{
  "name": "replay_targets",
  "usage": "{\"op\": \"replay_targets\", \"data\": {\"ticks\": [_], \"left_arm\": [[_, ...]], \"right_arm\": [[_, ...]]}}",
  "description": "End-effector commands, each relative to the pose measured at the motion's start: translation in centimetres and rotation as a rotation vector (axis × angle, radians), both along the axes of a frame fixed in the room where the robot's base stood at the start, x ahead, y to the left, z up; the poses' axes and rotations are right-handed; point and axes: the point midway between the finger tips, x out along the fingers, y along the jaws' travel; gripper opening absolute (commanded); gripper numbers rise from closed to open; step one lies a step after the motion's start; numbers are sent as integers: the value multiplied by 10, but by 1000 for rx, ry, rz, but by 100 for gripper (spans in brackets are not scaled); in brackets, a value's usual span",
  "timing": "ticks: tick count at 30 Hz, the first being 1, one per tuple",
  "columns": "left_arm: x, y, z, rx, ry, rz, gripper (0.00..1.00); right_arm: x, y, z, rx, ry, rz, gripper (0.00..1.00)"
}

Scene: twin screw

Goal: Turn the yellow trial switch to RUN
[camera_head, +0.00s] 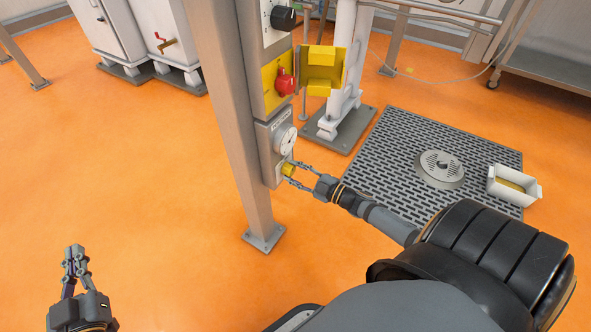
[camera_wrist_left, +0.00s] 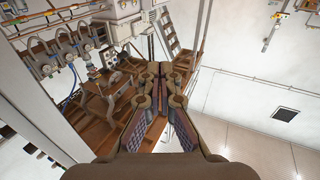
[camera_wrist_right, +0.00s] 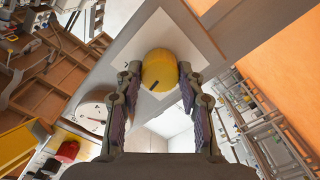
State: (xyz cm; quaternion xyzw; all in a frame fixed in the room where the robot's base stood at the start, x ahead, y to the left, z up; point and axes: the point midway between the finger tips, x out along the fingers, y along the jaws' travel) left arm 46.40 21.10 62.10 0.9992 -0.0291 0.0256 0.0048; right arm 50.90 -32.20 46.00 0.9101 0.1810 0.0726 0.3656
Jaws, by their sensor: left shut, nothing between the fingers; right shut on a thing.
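The yellow trial switch (camera_head: 288,170) is a round knob low on a grey panel on the steel post. In the right wrist view the yellow knob (camera_wrist_right: 159,72) has a dark pointer line slanting down and to the left; no label is readable around it. My right gripper (camera_head: 290,174) is at the knob, its fingers (camera_wrist_right: 159,84) on either side of it and shut on it. My left gripper (camera_head: 76,255) is shut and empty, far from the post at lower left. Its closed fingers also show in the left wrist view (camera_wrist_left: 162,75).
Above the switch on the post are a white dial (camera_head: 285,138), a red knob (camera_head: 285,82) beside an open yellow cover (camera_head: 323,68), and a black knob (camera_head: 284,18). A floor grate (camera_head: 400,150) and a small box (camera_head: 513,186) lie to the right.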

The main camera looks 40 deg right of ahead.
Motion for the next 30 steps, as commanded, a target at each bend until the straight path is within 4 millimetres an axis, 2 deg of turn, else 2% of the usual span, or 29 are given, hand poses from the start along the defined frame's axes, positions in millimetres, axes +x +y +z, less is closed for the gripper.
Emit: {"op": "replay_targets", "data": {"ticks": [3,6,13,21,30], "left_arm": [[-9,-1,-44,-4,187,-4,0],[-20,-2,-78,-8,322,-10,0],[-50,-5,-134,-13,563,-22,0],[-75,-8,-167,-19,717,-33,0],[-84,-8,-177,-19,763,-35,0]], "right_arm": [[-1,0,1,-68,-28,0,7],[-1,1,1,-127,-52,1,7],[0,1,1,-235,-98,1,7],[-1,1,0,-313,-130,1,7],[-1,1,-1,-338,-139,2,7]]}}
